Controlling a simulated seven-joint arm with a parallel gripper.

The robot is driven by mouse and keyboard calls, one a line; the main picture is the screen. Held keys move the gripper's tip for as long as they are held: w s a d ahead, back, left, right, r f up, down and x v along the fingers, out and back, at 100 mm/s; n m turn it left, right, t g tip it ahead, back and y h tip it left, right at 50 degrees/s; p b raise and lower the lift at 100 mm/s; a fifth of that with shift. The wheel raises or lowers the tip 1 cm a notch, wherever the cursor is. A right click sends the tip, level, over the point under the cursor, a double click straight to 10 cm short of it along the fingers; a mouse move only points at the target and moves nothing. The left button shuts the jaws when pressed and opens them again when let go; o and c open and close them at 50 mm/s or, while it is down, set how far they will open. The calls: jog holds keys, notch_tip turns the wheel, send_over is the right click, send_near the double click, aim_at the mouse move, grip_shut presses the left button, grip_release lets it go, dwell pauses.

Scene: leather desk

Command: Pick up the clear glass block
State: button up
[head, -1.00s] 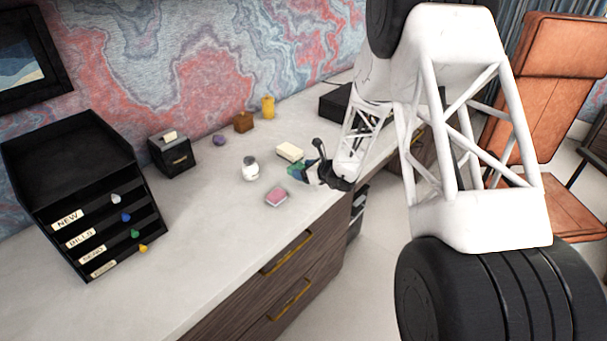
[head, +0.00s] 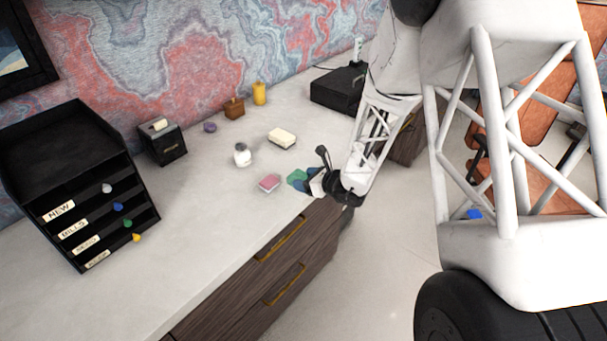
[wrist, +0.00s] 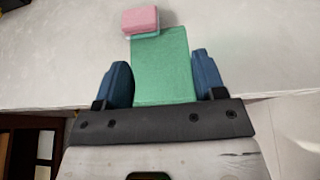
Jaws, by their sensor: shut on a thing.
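A flat green block (wrist: 162,65) lies between the two blue fingers of my gripper (wrist: 163,80) in the wrist view, both fingers against its sides. Its near end is hidden behind the dark gripper body. No colourless clear block shows; I cannot tell whether the green one is the glass block. In the head view the green block (head: 297,177) shows just left of my gripper (head: 308,181), at the desk's front edge. I cannot tell whether it is clear of the desk top.
A pink-topped block (head: 269,183) lies just left of the green one. A cream block (head: 282,138) and a small white jar (head: 242,155) stand behind. A black tray organiser (head: 75,185) is at left, a black box (head: 340,90) at the back right. The front-left desk is clear.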

jog(key=shift+s, duration=0.55)
dwell(0.4)
